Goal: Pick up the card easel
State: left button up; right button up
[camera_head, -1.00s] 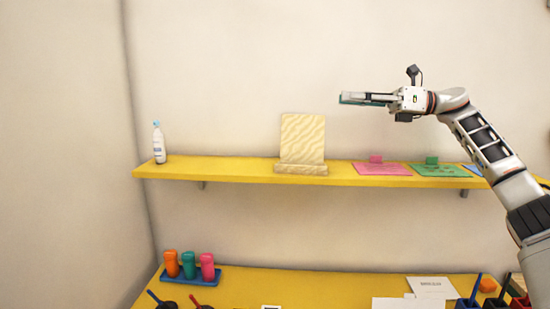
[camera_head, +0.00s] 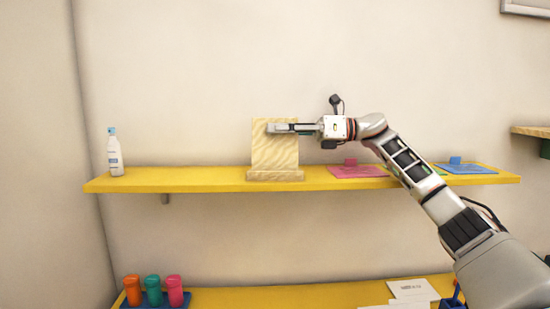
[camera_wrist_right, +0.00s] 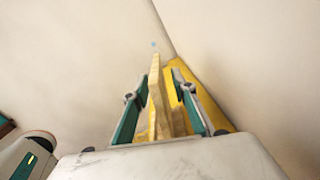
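The card easel (camera_head: 275,155) is a pale wood-grained upright board with a ledge at its foot. It stands on the yellow shelf (camera_head: 215,180). My right gripper (camera_head: 272,128) reaches in from the right, level with the board's upper part. In the right wrist view, the easel (camera_wrist_right: 157,100) runs edge-on between the two green-lined fingers of the right gripper (camera_wrist_right: 160,78). The fingers are open around it, with gaps visible beside the board. My left gripper is not in view.
A pink pad (camera_head: 357,171) and a blue pad (camera_head: 465,168) lie to the right, with a green one partly behind my arm. Colored stampers (camera_head: 153,290) stand on the lower surface.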

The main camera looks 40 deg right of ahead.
jog(key=shift+w+a, duration=0.1)
jog(key=shift+a, duration=0.1)
grip_shut()
jog(key=shift+r, duration=0.15)
